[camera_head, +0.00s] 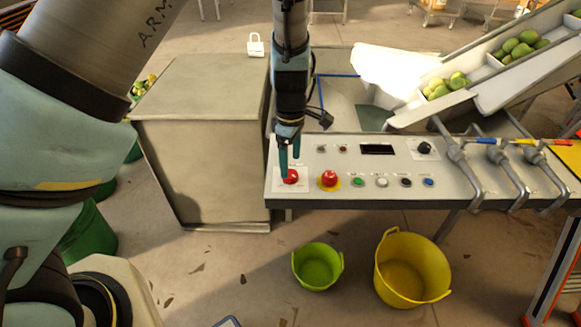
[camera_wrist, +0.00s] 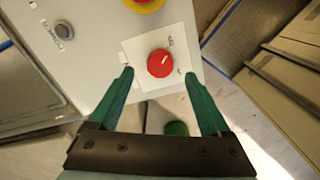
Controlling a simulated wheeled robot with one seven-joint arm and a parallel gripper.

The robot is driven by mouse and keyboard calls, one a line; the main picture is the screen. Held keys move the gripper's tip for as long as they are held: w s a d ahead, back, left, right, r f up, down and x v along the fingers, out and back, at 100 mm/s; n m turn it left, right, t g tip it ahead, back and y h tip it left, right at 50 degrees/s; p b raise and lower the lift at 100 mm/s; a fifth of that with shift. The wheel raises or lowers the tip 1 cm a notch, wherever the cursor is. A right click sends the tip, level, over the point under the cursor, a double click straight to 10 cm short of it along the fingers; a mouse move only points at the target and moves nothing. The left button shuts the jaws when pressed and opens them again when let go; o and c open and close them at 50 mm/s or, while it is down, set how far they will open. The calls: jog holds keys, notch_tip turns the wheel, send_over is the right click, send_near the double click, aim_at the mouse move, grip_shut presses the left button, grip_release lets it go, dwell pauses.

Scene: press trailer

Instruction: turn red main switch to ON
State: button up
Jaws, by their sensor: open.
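The red main switch (camera_head: 291,177) is a round red knob on a white square plate at the left end of the control panel (camera_head: 340,195). In the wrist view the red knob (camera_wrist: 161,63) carries a white pointer line, with small marks on the plate that I cannot read clearly. My gripper (camera_head: 288,165) points down at the switch in the head view. In the wrist view its two green fingers (camera_wrist: 157,80) are apart, one on each side of the knob, with nothing between them in contact. I cannot tell the exact height of the fingertips over the plate.
A red emergency button on a yellow ring (camera_head: 329,179) sits just right of the switch. Several small buttons (camera_head: 382,181), a display (camera_head: 377,149) and a black knob (camera_head: 424,147) are farther right. A metal cabinet (camera_head: 205,140) stands left; metal levers (camera_head: 480,175) stand at the right.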

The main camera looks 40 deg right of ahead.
aim_at(291, 173)
jog(key=shift+f, duration=2)
jog(key=shift+c, duration=0.3)
grip_shut()
